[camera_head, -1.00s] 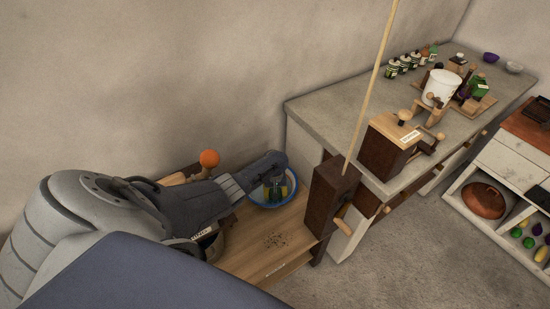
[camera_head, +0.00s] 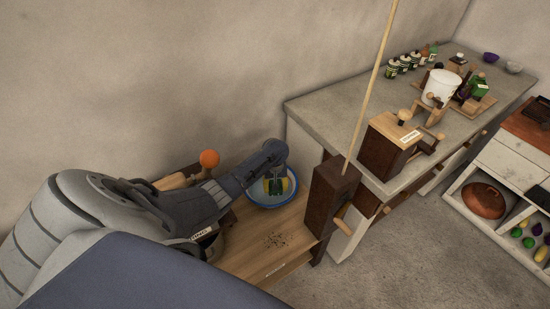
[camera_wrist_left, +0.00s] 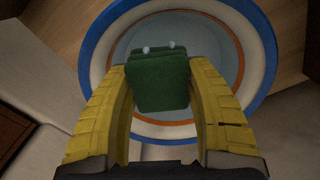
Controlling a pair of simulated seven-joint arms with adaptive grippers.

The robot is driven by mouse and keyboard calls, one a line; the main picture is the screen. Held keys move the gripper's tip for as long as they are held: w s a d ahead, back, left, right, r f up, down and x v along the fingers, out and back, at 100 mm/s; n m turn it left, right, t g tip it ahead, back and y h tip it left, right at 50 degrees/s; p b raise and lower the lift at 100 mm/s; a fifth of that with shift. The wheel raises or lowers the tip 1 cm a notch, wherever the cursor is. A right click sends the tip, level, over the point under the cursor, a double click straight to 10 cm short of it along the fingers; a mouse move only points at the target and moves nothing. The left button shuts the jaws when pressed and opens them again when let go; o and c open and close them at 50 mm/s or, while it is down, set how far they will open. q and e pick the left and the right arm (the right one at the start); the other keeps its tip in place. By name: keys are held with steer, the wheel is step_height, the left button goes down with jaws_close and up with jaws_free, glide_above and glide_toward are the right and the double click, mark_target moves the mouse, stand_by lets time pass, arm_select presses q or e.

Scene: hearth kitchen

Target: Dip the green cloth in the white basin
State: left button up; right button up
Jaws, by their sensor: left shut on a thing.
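The white basin (camera_head: 251,199) with a blue rim stands on the wooden bench beside the wall. It also shows in the left wrist view (camera_wrist_left: 255,45), with pale blue water inside. My left gripper (camera_head: 276,183) is over the basin, pointing down. In the left wrist view, its yellow fingers (camera_wrist_left: 160,95) are shut on the folded green cloth (camera_wrist_left: 158,82). The cloth appears over the middle of the basin; I cannot tell whether it touches the water. My right gripper is not in view.
An orange ball on a wooden piece (camera_head: 209,158) stands behind my left arm. Dark specks (camera_head: 276,240) lie on the bench (camera_head: 262,262). A dark wooden box with a tall pole (camera_head: 331,195) stands right of the basin, beside the counter (camera_head: 345,100).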

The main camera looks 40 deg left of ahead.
arm_select(q)
steer(key=shift+a+r, duration=0.1)
steer(key=shift+r, duration=2.9)
